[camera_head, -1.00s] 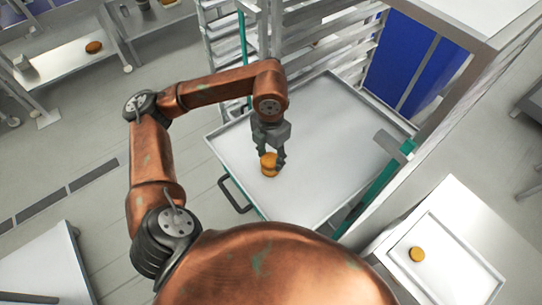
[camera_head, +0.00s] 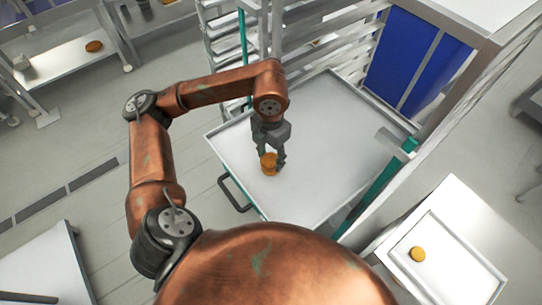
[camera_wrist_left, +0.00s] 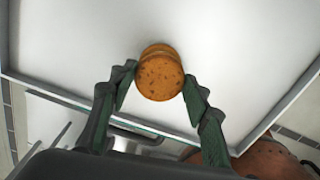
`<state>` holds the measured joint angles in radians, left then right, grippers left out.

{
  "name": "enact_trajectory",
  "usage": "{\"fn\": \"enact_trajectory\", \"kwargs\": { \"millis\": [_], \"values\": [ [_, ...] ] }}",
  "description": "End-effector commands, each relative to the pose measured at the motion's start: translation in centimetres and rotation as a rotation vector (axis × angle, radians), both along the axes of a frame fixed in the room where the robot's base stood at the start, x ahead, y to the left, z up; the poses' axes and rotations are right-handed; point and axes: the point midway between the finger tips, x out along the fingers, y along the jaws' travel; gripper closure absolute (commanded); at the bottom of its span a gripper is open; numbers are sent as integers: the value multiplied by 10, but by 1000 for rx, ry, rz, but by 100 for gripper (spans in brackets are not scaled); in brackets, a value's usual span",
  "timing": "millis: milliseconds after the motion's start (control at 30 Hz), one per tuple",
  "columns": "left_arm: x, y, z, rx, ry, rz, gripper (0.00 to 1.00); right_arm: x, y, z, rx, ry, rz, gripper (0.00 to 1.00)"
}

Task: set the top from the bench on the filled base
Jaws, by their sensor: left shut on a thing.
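My left gripper (camera_head: 271,162) is over the large metal tray (camera_head: 335,125), its fingers pointing down. It is shut on the top, a brown speckled round (camera_wrist_left: 160,78), with one finger on each side. A second brown round, the filled base, sits beneath it on the tray; its edge (camera_wrist_left: 158,48) shows just past the top in the left wrist view. The two look stacked and slightly offset in that view. Whether they touch, and the filling between them, cannot be made out. My right gripper is not in view.
The tray juts from a metal rack (camera_head: 345,45) with green posts. At the right, a white bench (camera_head: 450,195) carries a smaller tray with another round (camera_head: 417,254). A further round (camera_head: 94,46) lies on a shelf at the far left. Most of the large tray is bare.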

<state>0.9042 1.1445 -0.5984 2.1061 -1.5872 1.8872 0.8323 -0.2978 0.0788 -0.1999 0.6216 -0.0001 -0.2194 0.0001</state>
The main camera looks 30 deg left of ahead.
Motion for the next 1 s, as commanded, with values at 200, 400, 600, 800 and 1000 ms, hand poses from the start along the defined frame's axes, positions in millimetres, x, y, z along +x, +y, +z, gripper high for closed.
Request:
{"fn": "enact_trajectory", "kwargs": {
  "millis": [200, 400, 600, 800, 1000],
  "values": [
    [0, 0, -3, 0, 0, 0, 67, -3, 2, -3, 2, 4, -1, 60],
    [0, 0, -5, 0, 0, 0, 67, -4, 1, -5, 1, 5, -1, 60],
    [0, 0, -7, 0, 0, 0, 67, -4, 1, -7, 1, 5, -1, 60],
    [0, 0, -7, 0, 0, 0, 45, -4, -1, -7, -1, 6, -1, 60],
    [0, 0, -7, 0, 0, 0, 36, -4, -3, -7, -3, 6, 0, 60]
  ]
}}
